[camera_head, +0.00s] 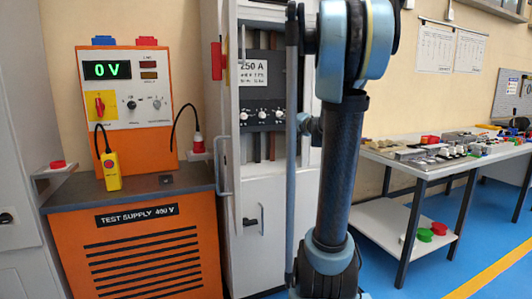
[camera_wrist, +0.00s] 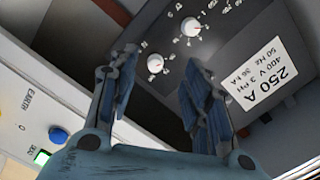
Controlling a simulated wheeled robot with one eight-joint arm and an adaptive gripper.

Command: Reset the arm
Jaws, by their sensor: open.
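My gripper (camera_wrist: 160,70) shows in the wrist view with its two fingers apart and nothing between them. It is in front of a dark breaker panel (camera_wrist: 235,125) with white knobs (camera_wrist: 190,27) and a white 250 A label (camera_wrist: 272,90); the picture is tilted, and I cannot tell how far off the panel is. In the head view my arm stands upright at the centre and covers part of the cabinet (camera_head: 262,200). The panel (camera_head: 263,125) shows to the left of the arm; I cannot clearly make out my gripper there.
An orange test supply (camera_head: 135,250) stands at the left, with a unit reading 0 V (camera_head: 107,70) and a yellow tester (camera_head: 111,171) on top. A workbench (camera_head: 400,160) with parts is at the right. Blue floor (camera_head: 440,275) is open in front of it.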

